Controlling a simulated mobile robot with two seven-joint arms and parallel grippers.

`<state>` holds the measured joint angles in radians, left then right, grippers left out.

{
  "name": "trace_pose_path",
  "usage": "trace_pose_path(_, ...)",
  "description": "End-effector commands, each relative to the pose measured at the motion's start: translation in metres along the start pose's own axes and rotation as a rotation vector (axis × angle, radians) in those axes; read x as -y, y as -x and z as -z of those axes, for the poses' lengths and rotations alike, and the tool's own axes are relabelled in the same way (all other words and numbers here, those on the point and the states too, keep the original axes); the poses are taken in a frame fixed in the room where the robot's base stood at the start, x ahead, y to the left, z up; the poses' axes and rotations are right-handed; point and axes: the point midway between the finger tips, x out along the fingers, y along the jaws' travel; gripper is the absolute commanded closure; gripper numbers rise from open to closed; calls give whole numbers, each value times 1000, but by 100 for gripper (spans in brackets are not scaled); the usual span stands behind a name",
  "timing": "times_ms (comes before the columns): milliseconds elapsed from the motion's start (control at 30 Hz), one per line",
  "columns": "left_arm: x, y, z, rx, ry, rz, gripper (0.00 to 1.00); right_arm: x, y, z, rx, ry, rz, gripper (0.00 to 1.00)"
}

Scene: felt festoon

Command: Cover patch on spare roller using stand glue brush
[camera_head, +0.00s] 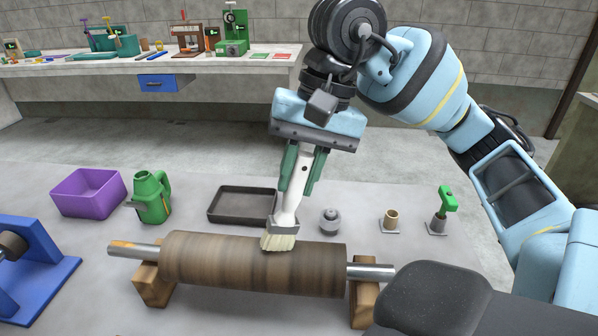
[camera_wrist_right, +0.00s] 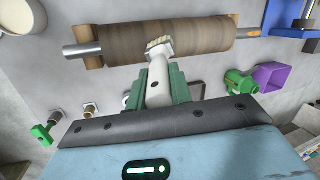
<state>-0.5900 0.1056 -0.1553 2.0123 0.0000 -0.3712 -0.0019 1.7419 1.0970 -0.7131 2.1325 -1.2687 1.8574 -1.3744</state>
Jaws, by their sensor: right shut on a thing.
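The spare roller (camera_head: 235,263) is a brown cylinder with metal shaft ends, lying across two wooden blocks on the grey table. It also shows at the top of the right wrist view (camera_wrist_right: 170,42). My right gripper (camera_head: 301,172) is shut on the white handle of the glue brush (camera_head: 291,195). The brush points down, and its pale bristles are at the roller's upper surface, right of its middle; in the right wrist view the bristles (camera_wrist_right: 158,44) also overlap the roller. I cannot tell a separate patch from the brown surface. My left gripper is not in view.
A black tray (camera_head: 243,204), green can (camera_head: 150,197) and purple bin (camera_head: 88,193) stand behind the roller. A grey weight (camera_head: 329,220), small cup (camera_head: 391,219) and green-topped holder (camera_head: 442,211) stand at right. A blue stand (camera_head: 33,268) is at left.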

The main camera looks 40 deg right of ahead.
Motion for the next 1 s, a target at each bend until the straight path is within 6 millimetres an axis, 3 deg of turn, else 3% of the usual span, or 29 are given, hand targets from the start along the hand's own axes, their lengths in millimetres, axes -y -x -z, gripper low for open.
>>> trace_pose_path(567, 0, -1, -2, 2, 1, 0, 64, -2, 2, 11, 2, 0, -4, 100)
trace_pose_path(1000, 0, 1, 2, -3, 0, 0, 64, 1, -3, -9, 3, 3, -5, 100)
